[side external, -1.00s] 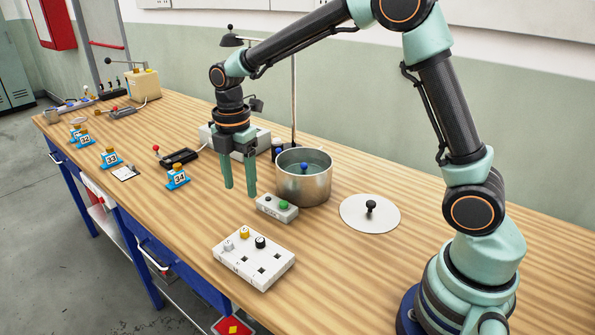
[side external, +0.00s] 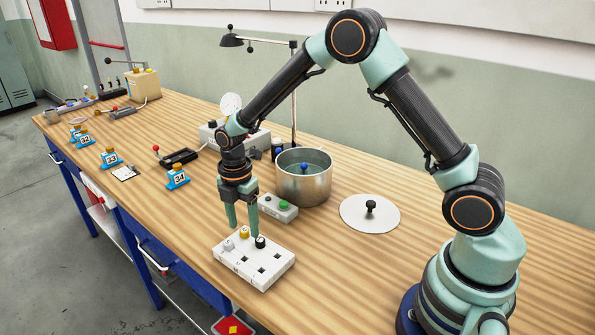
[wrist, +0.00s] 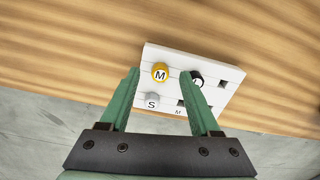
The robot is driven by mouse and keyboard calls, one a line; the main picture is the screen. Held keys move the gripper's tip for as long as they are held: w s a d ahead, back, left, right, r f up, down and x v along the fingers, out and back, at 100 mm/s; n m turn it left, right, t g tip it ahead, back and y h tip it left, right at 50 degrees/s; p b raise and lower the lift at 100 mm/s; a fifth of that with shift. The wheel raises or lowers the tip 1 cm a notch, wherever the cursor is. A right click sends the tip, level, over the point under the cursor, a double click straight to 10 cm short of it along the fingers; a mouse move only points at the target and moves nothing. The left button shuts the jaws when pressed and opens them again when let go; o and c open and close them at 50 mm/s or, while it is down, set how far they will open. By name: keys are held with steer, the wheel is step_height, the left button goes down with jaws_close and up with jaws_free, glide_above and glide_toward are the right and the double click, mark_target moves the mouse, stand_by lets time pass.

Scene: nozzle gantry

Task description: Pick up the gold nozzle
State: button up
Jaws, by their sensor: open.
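The gold nozzle (side external: 244,232) is a small yellow cap standing in a white holder block (side external: 262,274) on the wooden bench. My gripper (side external: 243,231) is open and points down at the block. In the wrist view the fingertips of my gripper (wrist: 160,76) lie on either side of the gold nozzle. One fingertip partly covers the black nozzle. I cannot tell the exact height.
The holder has several empty square sockets. Just behind my gripper is a grey button box (side external: 277,208) with a green button. A metal pot (side external: 303,183) and a white disc lid (side external: 370,214) stand farther back. Number stand 34 (side external: 178,179) is at left. Bench right of the holder is clear.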

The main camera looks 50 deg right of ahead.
steer(key=shift+f, duration=0.5)
jaws_close()
steer(key=shift+r, duration=0.2)
step_height(320, 180, up, 19)
glide_toward(244, 230)
steer(key=s+a, duration=0.5)
steer(key=shift+s+f, duration=0.1)
steer(key=shift+f, duration=2.7)
